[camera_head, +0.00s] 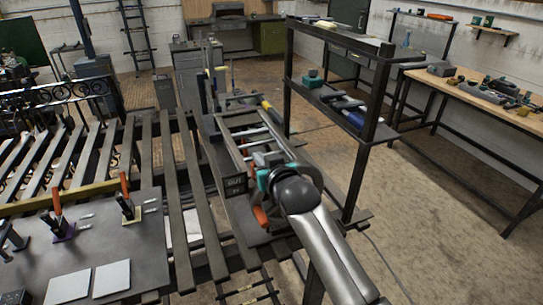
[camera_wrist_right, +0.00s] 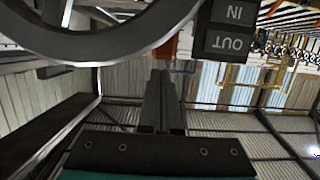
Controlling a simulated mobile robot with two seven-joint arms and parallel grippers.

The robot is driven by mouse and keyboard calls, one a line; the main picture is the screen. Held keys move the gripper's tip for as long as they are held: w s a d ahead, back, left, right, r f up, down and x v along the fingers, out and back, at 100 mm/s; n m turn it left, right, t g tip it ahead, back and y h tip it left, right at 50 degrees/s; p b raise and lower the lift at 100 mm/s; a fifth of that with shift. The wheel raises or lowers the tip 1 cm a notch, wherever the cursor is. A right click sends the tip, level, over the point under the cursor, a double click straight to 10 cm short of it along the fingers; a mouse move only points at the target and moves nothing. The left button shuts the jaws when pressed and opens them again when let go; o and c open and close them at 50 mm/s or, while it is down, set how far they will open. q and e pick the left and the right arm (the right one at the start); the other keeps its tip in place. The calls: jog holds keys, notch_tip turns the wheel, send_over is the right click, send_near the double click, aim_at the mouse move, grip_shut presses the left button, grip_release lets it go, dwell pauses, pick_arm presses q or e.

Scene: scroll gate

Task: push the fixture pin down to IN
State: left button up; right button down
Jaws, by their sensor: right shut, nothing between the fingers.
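The small dark sign (camera_head: 236,187) reads OUT above IN in the head view. It also shows upside down in the right wrist view (camera_wrist_right: 228,27). A red part (camera_wrist_right: 171,47), seemingly the pin's, shows beside the sign, just beyond my right fingertips. I cannot tell whether they touch. My right gripper (camera_wrist_right: 162,75) is shut and empty. In the head view its teal body (camera_head: 264,178) is right of the sign, and its fingertips are hidden. An orange-red part (camera_head: 261,215) shows below it. My left gripper is not in view.
A grey ring (camera_wrist_right: 100,40) curves close to my right gripper. A dark shelf frame (camera_head: 362,165) stands just right of the fixture. On the left, a plate (camera_head: 120,255) carries red-handled clamps beside a slatted table (camera_head: 175,190). Open floor (camera_head: 440,220) lies to the right.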

jog(key=w+r+p+v, duration=0.1)
jog(key=r+p+v, duration=0.15)
jog(key=v, duration=0.85)
jog(key=s+d+f+g+h+b, duration=0.15)
jog(key=s+f+b, duration=0.25)
jog(key=f, duration=1.1)
jog(key=s+d+f+m+g+b, duration=0.1)
jog(key=s+d+f+g+b, duration=0.2)
jog(key=f, duration=1.1)
jog(key=s+d+f+g+h+b, duration=0.15)
jog(key=s+f+b, duration=0.25)
jog(key=f, duration=1.1)
jog(key=s+d+f+g+b, duration=0.2)
jog(key=s+f+b, duration=0.1)
jog(key=s+f, duration=0.6)
jog(key=s+d+f+g+h+b, duration=0.1)
jog(key=s+d+f+g+b, duration=0.1)
jog(key=s+f, duration=0.8)
jog(key=s+d+f+g+b, duration=0.3)
jog(key=s+f, duration=0.7)
jog(key=s, duration=0.7)
jog(key=shift+s+d+h+b, duration=0.25)
jog(key=shift+d+h+b, duration=0.1)
jog(key=shift+d, duration=0.2)
